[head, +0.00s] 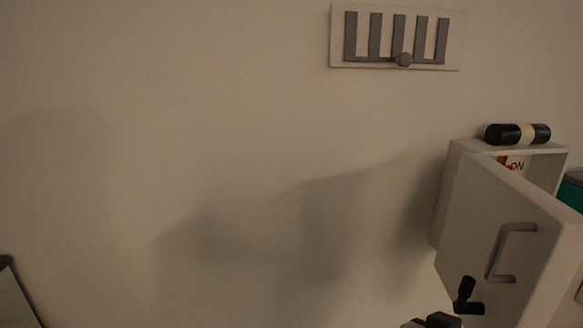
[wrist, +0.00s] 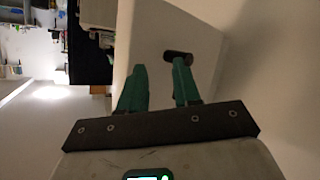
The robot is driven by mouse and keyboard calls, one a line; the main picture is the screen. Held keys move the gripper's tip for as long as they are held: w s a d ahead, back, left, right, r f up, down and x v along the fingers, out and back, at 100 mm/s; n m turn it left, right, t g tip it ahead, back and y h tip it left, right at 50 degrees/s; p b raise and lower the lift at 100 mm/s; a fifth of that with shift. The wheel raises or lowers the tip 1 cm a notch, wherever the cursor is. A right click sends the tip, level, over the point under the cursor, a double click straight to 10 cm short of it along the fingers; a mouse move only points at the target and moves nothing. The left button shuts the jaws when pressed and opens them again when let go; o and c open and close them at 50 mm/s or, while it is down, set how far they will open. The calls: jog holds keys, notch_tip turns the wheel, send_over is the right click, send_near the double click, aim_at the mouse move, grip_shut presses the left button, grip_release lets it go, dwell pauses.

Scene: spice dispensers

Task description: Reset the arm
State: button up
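My gripper (wrist: 158,68) shows in the wrist view with two green fingers apart and nothing seen between them. A white panel (wrist: 205,32) lies beyond the fingertips. A dark, rounded bar (wrist: 177,57) on that panel is by the right fingertip; I cannot tell if they touch. In the head view, a white wall box (head: 448,195) at the right has its door (head: 478,215) swung open, with a grey handle (head: 512,250) on it. Dark parts (head: 465,296) show in front of the door's lower edge; I cannot tell whether they belong to my arm.
A black and cream cylinder (head: 518,134) lies on top of the box. A label ending in "ON" (head: 516,164) shows inside. A wall plate (head: 398,38) with grey bars hangs above. A teal object (head: 572,191) is at the right edge. The wall at centre and left is bare.

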jog(key=s+d+f+n+g+y+p, duration=0.1)
jog(key=s+d+f+n+g+y, duration=0.15)
jog(key=s+f, duration=0.45)
jog(key=s+d+f+n+g+y+p, duration=0.15)
jog(key=s+f+y, duration=0.25)
jog(key=f, duration=0.7)
jog(key=s+a+f+n+g+y, duration=0.1)
jog(key=s+f+y, duration=0.4)
jog(key=s, duration=0.8)
notch_tip(320, 180, down, 2)
jog(key=a+n, duration=0.1)
jog(key=n, duration=0.1)
jog(key=shift+a+n+g+p, duration=0.2)
jog(key=shift+n+g+p, duration=0.1)
jog(key=shift+g+p, duration=0.1)
